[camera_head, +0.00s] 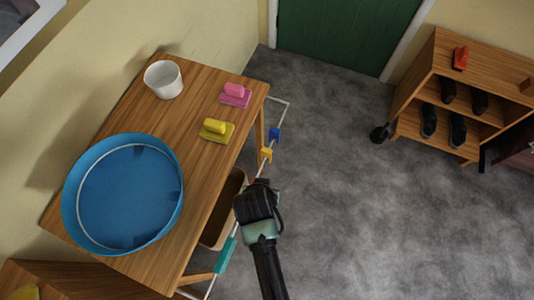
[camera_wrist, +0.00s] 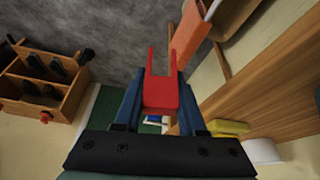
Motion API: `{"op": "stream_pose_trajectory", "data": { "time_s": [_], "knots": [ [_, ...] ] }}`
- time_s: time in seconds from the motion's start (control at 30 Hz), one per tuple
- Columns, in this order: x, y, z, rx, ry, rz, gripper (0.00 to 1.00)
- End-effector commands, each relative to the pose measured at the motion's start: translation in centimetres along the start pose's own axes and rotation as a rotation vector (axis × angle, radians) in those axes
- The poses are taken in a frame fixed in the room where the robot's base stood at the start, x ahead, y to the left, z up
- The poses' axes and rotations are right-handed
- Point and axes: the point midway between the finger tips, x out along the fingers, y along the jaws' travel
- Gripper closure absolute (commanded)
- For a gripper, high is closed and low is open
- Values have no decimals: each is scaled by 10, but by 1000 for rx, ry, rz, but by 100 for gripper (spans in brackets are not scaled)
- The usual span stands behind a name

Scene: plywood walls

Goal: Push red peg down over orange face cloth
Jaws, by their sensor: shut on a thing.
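The red peg (camera_wrist: 160,92) is held between the blue fingers of my gripper (camera_wrist: 159,80) in the wrist view. Its two prongs point away from the gripper, with a gap between them. The orange face cloth (camera_wrist: 190,32) hangs at the upper right of the wrist view. The peg's right prong is close to the cloth's lower edge; I cannot tell whether they touch. In the head view my gripper (camera_head: 259,185) is beside the table's right side, near the white rail (camera_head: 287,112).
The table (camera_head: 190,90) holds a blue tub (camera_head: 70,212), a white pot (camera_head: 163,80) and brushes. A shelf (camera_head: 410,100) stands right; the floor between is clear.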

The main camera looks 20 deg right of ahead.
Motion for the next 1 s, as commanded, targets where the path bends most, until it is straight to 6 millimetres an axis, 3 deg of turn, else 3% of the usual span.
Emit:
{"op": "stream_pose_trajectory", "data": {
  "time_s": [0.03,0.37,1.0],
  "knots": [
    [-11,10,1,45,-5,23,100],
    [-2,34,24,208,9,80,100],
    [3,8,19,212,12,80,100]
  ]
}}
